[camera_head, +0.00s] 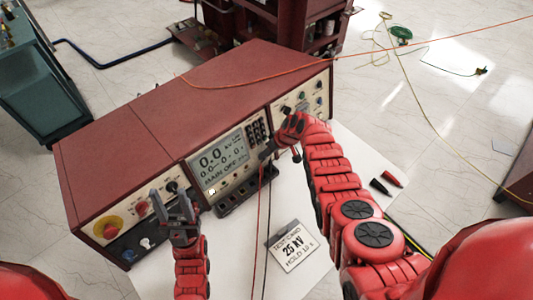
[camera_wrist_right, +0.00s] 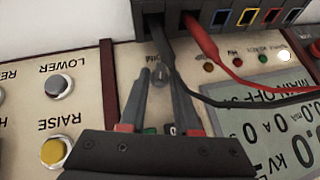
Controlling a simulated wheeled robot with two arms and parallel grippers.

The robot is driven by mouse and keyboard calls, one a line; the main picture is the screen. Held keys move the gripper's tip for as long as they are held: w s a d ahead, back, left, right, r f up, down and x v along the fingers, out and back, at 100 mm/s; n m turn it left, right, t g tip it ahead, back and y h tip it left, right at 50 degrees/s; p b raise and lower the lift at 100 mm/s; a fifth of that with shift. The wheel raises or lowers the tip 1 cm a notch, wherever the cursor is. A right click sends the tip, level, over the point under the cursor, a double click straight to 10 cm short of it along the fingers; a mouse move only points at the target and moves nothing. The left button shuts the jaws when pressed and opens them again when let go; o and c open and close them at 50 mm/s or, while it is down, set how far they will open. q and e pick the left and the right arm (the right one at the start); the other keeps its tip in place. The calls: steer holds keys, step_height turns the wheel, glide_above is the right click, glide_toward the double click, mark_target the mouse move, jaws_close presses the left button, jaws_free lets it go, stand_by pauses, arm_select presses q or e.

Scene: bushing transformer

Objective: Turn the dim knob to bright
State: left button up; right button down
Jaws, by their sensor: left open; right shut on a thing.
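The dim knob (camera_wrist_right: 160,77) is a small grey knob on the cream panel strip beside the display, seen upside down in the right wrist view. Its label is partly covered by a black lead. My right gripper (camera_wrist_right: 159,80) is shut on it, one finger on each side. In the head view my right gripper (camera_head: 268,151) reaches the front panel beside the display (camera_head: 220,160), and the knob is hidden there. My left gripper (camera_head: 171,202) is open and empty in front of the panel's left part, near a red and yellow knob (camera_head: 108,228).
Black (camera_wrist_right: 170,60) and red leads (camera_wrist_right: 205,45) hang close to my right fingers. LOWER (camera_wrist_right: 60,84) and RAISE buttons (camera_wrist_right: 54,151) sit beside them. A test card (camera_head: 292,246) lies on the white surface. Two probes (camera_head: 391,179) lie right of my right arm.

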steer(key=shift+w+d+f+m+g+y+b, duration=0.1)
steer(key=shift+d+f+m+g+y+b, duration=0.25)
steer(key=shift+b, duration=1.55)
steer(key=shift+w+a+m+g+y+b, duration=0.1)
steer(key=shift+m+y+b, duration=0.3)
steer(key=shift+b, duration=1.45)
steer(key=shift+r+y, duration=0.1)
steer(key=shift+y, duration=0.15)
steer(key=shift+r, duration=0.2)
steer(key=c, duration=0.9)
jaws_free()
steer(key=shift+o, duration=0.2)
